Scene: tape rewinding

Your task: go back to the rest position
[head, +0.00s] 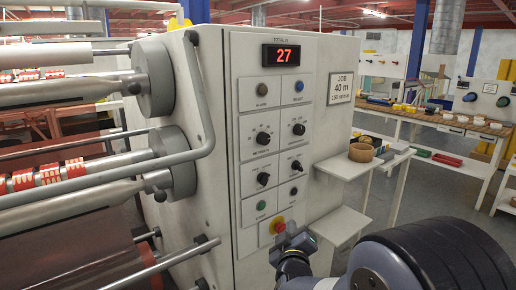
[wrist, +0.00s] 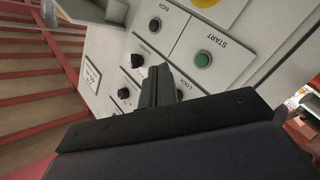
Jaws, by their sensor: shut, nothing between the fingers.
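My gripper (head: 298,240) is in front of the lower right of the grey control panel (head: 230,150), just below and right of the red stop button (head: 279,226). In the wrist view its fingers (wrist: 160,72) are shut together with nothing between them. Beyond them the panel shows tilted, with the green START button (wrist: 203,59) and black knobs (wrist: 137,60). The fingers partly cover the LOCK control. I cannot tell whether the fingers touch the panel.
A red display (head: 285,56) reads 27. Rollers with red-and-white tape (head: 50,174) fill the left side. A workbench (head: 450,125) stands farther back right.

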